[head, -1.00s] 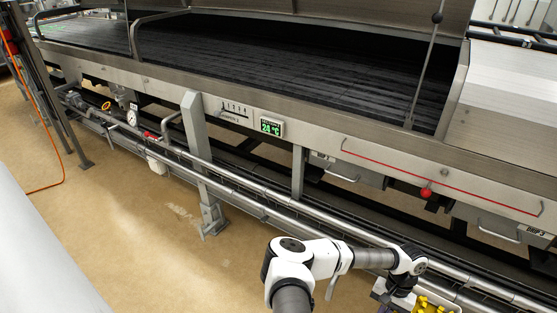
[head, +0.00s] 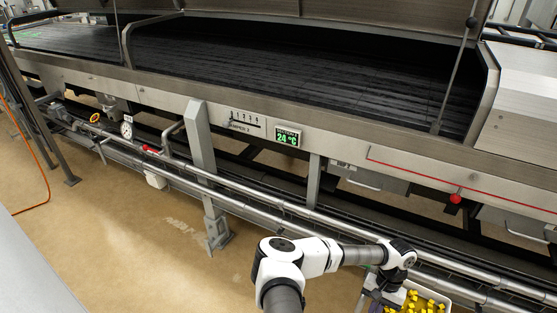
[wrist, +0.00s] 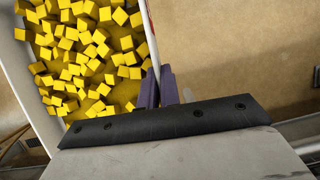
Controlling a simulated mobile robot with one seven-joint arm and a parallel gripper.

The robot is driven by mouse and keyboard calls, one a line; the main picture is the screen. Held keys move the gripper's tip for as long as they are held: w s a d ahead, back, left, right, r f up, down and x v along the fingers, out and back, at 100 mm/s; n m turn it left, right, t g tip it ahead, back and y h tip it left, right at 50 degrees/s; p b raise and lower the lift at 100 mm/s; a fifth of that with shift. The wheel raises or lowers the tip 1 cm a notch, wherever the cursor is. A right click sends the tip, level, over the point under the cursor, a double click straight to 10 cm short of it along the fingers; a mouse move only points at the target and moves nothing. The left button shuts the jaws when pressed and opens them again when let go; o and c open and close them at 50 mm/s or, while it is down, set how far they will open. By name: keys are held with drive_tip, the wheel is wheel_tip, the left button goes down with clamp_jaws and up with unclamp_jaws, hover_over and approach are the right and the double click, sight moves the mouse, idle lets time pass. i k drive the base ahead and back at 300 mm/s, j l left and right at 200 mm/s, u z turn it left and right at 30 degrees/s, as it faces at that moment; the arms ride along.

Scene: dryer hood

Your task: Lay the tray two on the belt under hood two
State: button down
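A white tray (head: 436,292) filled with many small yellow cubes shows at the bottom right of the head view, partly cut off by the frame. Its pale wall (wrist: 27,85) also shows at the left of the wrist view. My gripper (head: 384,296) is at the tray's near-left side; its purple fingers (wrist: 158,88) are closed on the tray's rim. The tray is held in front of the machine, lower than the belt. The dark belt (head: 290,65) runs across the machine under a raised metal hood (head: 390,12). No number on the tray is readable.
A steel side frame (head: 360,150) with a damper scale and a green 24 °C display (head: 288,136) borders the belt's front. Pipes (head: 250,198) and a grey post (head: 203,150) stand below. A thin rod (head: 455,75) rises at the belt's right. The visible belt is empty.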

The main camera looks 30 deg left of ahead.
sight(303, 82)
drive_tip(key=j, duration=0.6)
drive_tip(key=k+j+z, duration=0.1)
drive_tip(key=j, duration=0.55)
drive_tip(key=k+j, duration=0.15)
drive_tip(key=j, duration=0.45)
drive_tip(key=k+j+z, duration=0.1)
drive_tip(key=j, duration=0.5)
